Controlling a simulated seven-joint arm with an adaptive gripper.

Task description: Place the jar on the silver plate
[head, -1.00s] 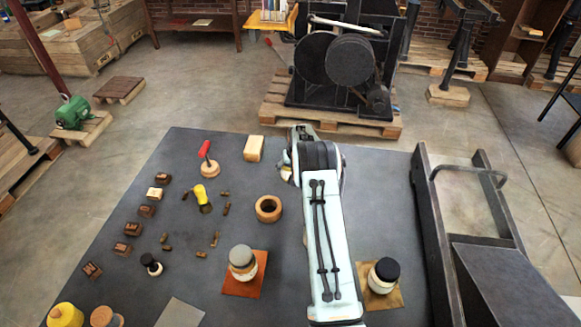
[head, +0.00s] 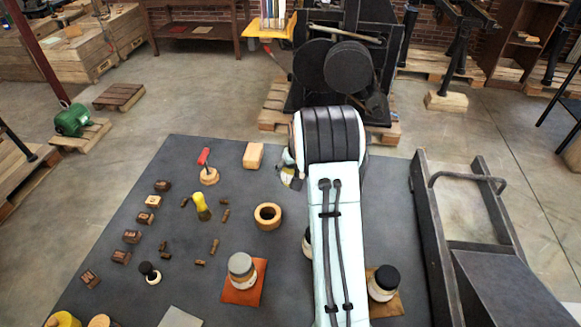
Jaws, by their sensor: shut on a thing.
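The silver plate (head: 181,318) is a flat grey square at the lower edge, with nothing on its visible part. A white jar with a grey lid (head: 242,271) stands on an orange-red plate (head: 236,297). A white jar with a black lid (head: 383,284) stands on a brownish-gold plate (head: 389,307). A third pale jar (head: 307,243) is mostly hidden behind my arm. My gripper (head: 291,178) shows only in part, left of my elbow, with a small pale and amber thing there that looks like a held jar. Its fingertips and the grip are mostly hidden.
A wooden ring (head: 267,216), a yellow-handled tool (head: 202,205), a red-handled stamp (head: 208,173) and a wooden block (head: 253,155) lie on the dark table. Several brown blocks line its left side. A black press frame (head: 430,225) stands at right.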

